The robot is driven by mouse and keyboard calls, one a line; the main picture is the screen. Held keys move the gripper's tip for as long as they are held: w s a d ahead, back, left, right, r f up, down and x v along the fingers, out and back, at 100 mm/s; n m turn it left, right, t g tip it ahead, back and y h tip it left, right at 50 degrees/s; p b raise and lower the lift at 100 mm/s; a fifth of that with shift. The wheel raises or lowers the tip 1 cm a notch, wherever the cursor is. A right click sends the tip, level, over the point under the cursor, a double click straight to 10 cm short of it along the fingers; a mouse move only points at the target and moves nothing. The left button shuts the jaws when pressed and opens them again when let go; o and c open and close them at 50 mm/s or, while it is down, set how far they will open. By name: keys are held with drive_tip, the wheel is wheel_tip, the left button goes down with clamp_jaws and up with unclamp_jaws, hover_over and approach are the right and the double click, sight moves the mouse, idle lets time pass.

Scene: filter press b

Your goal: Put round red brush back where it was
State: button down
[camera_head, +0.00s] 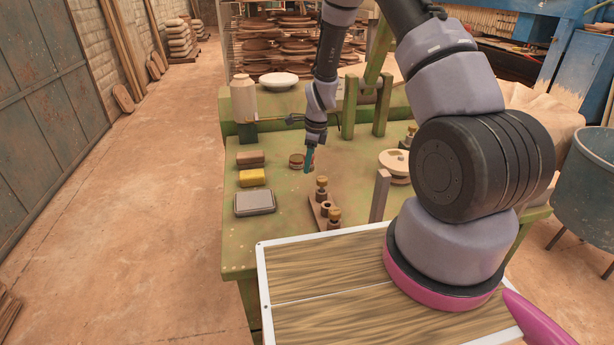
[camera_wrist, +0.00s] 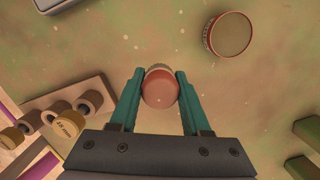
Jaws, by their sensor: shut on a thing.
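My gripper (camera_wrist: 160,84) is shut on the round red brush (camera_wrist: 161,92), which shows in the wrist view as a smooth reddish round top between the two teal fingers. A paler band shows at its far edge, and its lower part is hidden under the top. In the head view my gripper (camera_head: 308,160) points down over the green table (camera_head: 285,235), just right of a small round brown tin; the brush is too small to make out there. I cannot tell whether the brush touches the table.
The round tin (camera_head: 296,161) has a reddish rim in the wrist view (camera_wrist: 229,35). A wooden rack (camera_head: 318,212) with brass-topped pieces is nearer. A brown block (camera_head: 250,158), yellow sponge (camera_head: 252,178) and grey box (camera_head: 255,202) line the left. Green posts (camera_head: 349,108) stand behind.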

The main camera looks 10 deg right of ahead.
sight(309, 182)
drive_tip(key=shift+f, duration=2.4)
drive_tip(key=shift+f, duration=0.1)
drive_tip(key=shift+c, duration=1.8)
unclamp_jaws()
